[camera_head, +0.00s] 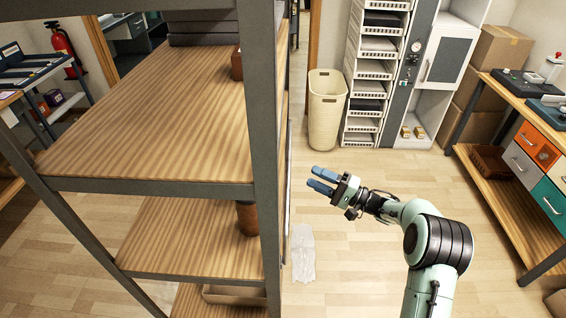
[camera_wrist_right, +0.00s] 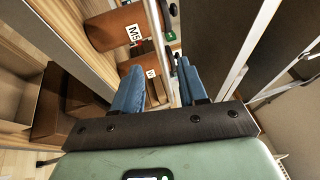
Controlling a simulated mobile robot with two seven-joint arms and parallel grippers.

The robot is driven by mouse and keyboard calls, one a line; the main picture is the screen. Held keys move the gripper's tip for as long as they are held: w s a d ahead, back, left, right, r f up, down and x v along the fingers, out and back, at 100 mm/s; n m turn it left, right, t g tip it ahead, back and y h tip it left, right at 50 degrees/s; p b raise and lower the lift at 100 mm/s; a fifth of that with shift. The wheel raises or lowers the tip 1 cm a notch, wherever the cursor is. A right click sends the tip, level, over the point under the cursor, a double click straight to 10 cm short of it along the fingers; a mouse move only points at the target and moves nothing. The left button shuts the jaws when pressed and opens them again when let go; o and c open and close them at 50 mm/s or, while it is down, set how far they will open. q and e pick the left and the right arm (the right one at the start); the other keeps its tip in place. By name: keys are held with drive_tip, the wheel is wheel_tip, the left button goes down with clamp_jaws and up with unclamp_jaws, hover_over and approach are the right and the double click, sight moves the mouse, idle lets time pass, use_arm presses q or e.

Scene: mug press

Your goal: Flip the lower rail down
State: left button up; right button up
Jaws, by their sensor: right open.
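My right gripper (camera_head: 311,179) has blue fingers spread apart with nothing between them. In the head view it hangs in the air just right of the shelf unit's front post. In the right wrist view my open fingers (camera_wrist_right: 160,78) point toward brown cylinders (camera_wrist_right: 112,27) with white labels, one reading M5. A slim metal bar (camera_wrist_right: 154,20) passes near the cylinders, and a pale bar (camera_wrist_right: 262,42) slants at the right. I cannot tell which of them, if either, is the lower rail. No contact with the fingers is clear. My left gripper is out of view.
The wooden shelf unit (camera_head: 150,120) with grey posts fills the left. A cream bin (camera_head: 327,110) and a white drawer tower (camera_head: 372,75) stand behind. A workbench (camera_head: 520,100) is at the right. A white sheet (camera_head: 302,252) lies on the otherwise open floor.

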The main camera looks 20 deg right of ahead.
sight(288, 180)
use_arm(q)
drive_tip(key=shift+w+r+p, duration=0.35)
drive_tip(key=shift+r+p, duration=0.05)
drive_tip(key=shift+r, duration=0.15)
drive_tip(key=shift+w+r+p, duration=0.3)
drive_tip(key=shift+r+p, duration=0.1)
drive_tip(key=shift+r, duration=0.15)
use_arm(e)
drive_tip(key=x, duration=1.1)
drive_tip(key=shift+w, duration=0.3)
drive_tip(key=shift+a, duration=0.1)
clamp_jaws()
